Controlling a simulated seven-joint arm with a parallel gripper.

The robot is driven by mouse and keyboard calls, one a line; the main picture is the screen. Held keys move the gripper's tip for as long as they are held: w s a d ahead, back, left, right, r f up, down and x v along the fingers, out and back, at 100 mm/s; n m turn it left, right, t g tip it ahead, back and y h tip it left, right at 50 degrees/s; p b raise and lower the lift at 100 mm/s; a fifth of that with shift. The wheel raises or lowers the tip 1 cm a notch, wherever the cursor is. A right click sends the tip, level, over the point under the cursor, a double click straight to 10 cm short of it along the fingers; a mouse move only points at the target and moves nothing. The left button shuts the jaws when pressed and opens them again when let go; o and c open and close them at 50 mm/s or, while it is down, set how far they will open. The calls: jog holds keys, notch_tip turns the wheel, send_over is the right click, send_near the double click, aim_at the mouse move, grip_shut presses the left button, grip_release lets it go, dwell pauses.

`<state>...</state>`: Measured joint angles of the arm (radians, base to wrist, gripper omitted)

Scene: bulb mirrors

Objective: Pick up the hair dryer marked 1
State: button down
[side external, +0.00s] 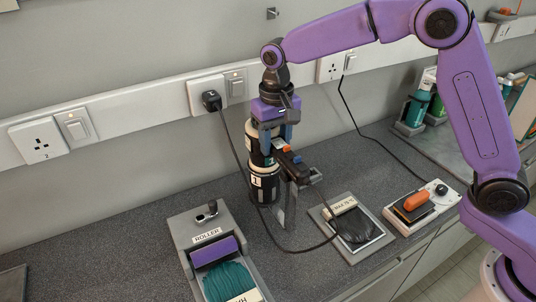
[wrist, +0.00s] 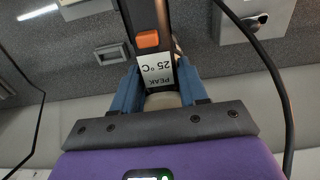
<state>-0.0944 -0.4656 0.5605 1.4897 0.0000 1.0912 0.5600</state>
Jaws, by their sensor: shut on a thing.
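The hair dryer marked 1 (side external: 265,187) is a black barrel with pale bands and a white "1" label, standing upright in the side view. Its handle side carries an orange switch, and the wrist view shows the handle (wrist: 147,17) with an orange switch and a "PEAK 25°C" label. My gripper (side external: 277,136) points down over the dryer's upper part. In the wrist view its blue fingers (wrist: 158,88) stand on both sides of the dryer and are shut on it. The fingertips are partly hidden. I cannot tell whether the dryer touches the counter.
A black cord runs from a wall plug (side external: 211,100) past the dryer. A framed black pad (side external: 359,228) lies right of the dryer, with a white unit with an orange handle (side external: 417,201) beyond it. A grey roller box (side external: 188,226) stands at front left. Left counter is mostly clear.

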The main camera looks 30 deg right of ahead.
jog(key=shift+r, duration=1.15)
dwell(0.4)
